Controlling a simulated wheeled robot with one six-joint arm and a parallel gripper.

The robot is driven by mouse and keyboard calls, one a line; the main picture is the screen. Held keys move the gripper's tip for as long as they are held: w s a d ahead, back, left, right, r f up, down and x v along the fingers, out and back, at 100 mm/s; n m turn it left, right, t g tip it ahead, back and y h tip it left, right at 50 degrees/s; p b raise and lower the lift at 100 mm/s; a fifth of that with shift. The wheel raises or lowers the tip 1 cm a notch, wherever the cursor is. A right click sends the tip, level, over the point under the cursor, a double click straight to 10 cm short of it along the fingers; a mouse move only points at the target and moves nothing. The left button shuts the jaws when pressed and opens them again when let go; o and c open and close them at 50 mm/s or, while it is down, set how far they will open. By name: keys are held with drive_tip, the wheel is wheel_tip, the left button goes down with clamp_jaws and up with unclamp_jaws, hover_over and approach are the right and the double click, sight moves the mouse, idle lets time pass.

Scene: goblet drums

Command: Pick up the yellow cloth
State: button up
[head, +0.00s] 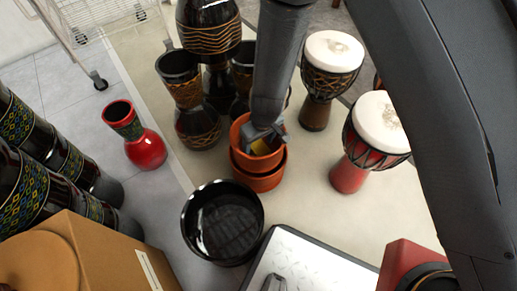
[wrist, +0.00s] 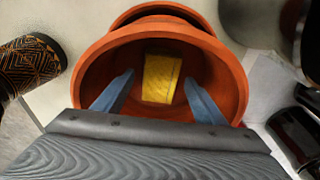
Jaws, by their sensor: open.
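The yellow cloth (wrist: 161,78) lies inside the upper of two stacked terracotta pots (wrist: 236,88). In the head view a small patch of the cloth (head: 262,147) shows inside the orange pot (head: 236,140), partly covered by my gripper. My gripper (wrist: 158,98) is open, with its two blue-grey fingers reaching into the pot's mouth, one on each side of the cloth. The fingers look apart from the cloth. In the head view my gripper (head: 268,136) is at the pot's opening. How deep the fingertips are relative to the cloth is hard to tell.
A black glossy bowl (head: 222,222) stands in front of the pots. Goblet drums with white heads (head: 333,52) stand to the right, and dark drums (head: 190,95) stand close at the left. A red vase-shaped drum (head: 146,150) is farther left. Some pale floor is free between them.

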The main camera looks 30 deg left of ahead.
sight(259, 146)
drive_tip(key=shift+f, duration=0.1)
drive_tip(key=shift+c, duration=0.5)
drive_tip(key=c, duration=1)
drive_tip(key=shift+c, duration=0.2)
wheel_tip(259, 146, up, 10)
drive_tip(key=p, duration=0.6)
drive_tip(key=shift+p, duration=0.35)
